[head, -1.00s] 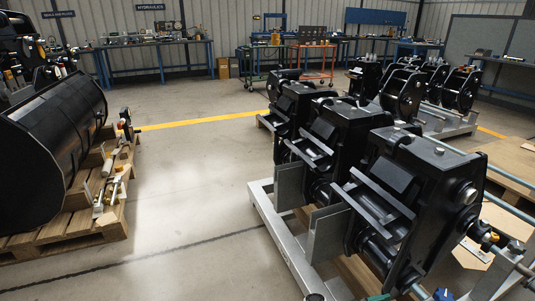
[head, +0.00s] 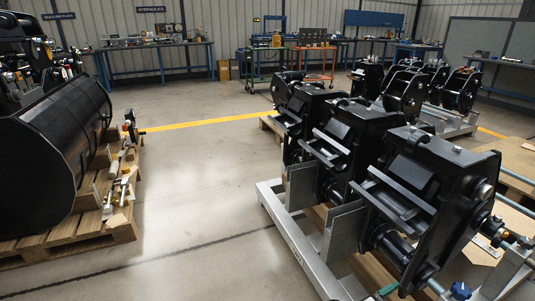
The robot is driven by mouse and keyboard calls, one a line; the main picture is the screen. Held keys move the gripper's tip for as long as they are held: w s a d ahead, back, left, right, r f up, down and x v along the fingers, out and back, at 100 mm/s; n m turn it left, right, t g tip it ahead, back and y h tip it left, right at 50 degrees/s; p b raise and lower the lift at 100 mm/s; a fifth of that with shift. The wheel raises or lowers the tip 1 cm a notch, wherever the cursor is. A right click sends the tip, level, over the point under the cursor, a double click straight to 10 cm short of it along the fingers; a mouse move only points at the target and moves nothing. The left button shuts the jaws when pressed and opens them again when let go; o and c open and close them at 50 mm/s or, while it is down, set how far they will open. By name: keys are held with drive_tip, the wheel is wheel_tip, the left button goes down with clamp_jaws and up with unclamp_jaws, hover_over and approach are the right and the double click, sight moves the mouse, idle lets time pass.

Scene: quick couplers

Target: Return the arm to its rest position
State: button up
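My arm and my gripper do not show in the head view, so the arm's pose and the gripper's opening cannot be seen. Black quick couplers stand in a row at the right; the nearest coupler (head: 425,205) rests on a grey metal stand (head: 300,245). A second coupler (head: 350,145) stands just behind it, and a third (head: 300,110) is farther back.
A black bucket (head: 50,155) lies on a wooden pallet (head: 85,235) at the left. Bare concrete floor (head: 200,185) lies between pallet and stand. More couplers (head: 405,92) stand at the back right. Blue workbenches (head: 160,45) and an orange trolley (head: 320,65) line the back.

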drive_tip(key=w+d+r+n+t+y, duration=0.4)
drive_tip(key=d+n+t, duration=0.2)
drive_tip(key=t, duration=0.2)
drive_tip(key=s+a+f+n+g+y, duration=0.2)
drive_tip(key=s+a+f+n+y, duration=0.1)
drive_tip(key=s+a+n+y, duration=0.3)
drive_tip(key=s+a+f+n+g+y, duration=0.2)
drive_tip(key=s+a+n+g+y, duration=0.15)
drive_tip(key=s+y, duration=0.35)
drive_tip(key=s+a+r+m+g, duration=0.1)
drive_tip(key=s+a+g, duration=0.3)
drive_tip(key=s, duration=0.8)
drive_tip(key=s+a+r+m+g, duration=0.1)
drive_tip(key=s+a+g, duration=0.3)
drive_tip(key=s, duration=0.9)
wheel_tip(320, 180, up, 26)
drive_tip(key=p, duration=2.5)
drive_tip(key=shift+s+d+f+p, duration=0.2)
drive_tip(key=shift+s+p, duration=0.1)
drive_tip(key=shift+p, duration=0.1)
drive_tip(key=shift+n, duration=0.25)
